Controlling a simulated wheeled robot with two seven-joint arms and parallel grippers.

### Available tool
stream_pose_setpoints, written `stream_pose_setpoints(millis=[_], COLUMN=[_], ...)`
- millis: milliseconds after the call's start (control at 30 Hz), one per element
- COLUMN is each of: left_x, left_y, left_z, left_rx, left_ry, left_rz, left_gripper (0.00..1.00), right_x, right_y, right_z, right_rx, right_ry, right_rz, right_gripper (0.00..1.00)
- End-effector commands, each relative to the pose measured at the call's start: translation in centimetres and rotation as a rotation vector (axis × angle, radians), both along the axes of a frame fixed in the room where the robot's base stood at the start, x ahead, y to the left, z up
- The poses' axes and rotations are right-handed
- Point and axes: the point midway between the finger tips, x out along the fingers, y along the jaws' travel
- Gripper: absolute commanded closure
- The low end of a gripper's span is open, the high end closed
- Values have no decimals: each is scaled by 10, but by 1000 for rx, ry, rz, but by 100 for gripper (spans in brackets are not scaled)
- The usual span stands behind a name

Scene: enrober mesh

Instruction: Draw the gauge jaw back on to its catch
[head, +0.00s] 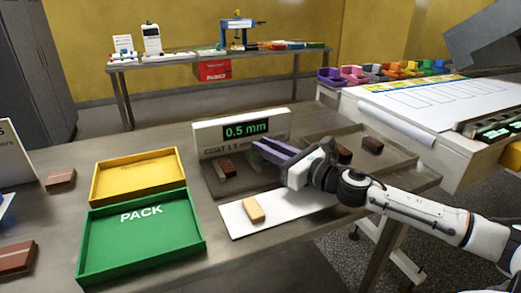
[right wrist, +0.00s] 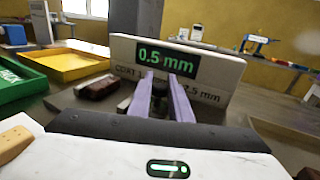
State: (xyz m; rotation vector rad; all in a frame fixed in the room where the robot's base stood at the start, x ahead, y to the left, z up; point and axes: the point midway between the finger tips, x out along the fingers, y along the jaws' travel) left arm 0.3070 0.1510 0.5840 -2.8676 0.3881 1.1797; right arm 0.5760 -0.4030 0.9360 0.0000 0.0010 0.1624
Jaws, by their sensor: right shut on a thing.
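The gauge (head: 242,130) is a white upright panel with a green 0.5 mm readout, standing on a dark base (head: 213,188). It also fills the middle of the right wrist view (right wrist: 212,70). A brown bar (head: 225,166) lies on the base, left of my gripper, beside a pale strip. My right gripper (head: 263,150) has purple fingers and reaches in front of the panel from the right. In the right wrist view its fingers (right wrist: 166,92) are shut on a small dark part, which I take to be the jaw's grip. The fingers hide most of it. My left gripper is not in view.
A white board (head: 235,222) with a tan bar (head: 254,210) lies in front. A green PACK tray (head: 140,245) and a yellow tray (head: 138,176), both empty, stand left. A brown tray (head: 398,163) with dark pieces (head: 372,145) is at right. Brown bars (head: 60,180) lie far left.

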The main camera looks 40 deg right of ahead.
Motion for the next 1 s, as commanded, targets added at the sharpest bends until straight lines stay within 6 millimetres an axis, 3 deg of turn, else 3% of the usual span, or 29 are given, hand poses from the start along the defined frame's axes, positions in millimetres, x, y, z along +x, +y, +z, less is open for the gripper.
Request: stream_pose_setpoints(millis=[100, 133, 233, 667, 1000], left_x=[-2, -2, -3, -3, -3], left_y=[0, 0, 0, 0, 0], left_z=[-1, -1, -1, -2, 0], left_rx=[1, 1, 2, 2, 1], left_ry=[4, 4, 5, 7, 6], left_rz=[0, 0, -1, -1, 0], left_gripper=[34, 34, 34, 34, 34], right_x=[0, 0, 1, -5, -44], right_y=[-5, -5, -4, -3, -9], right_z=[-1, -1, -1, -1, -2], right_rx=[-2, -2, -2, 0, 2], right_ry=[2, 2, 2, 2, 4], right_rz=[-14, -14, -12, -6, -7], right_gripper=[100, 77, 63, 63, 63])
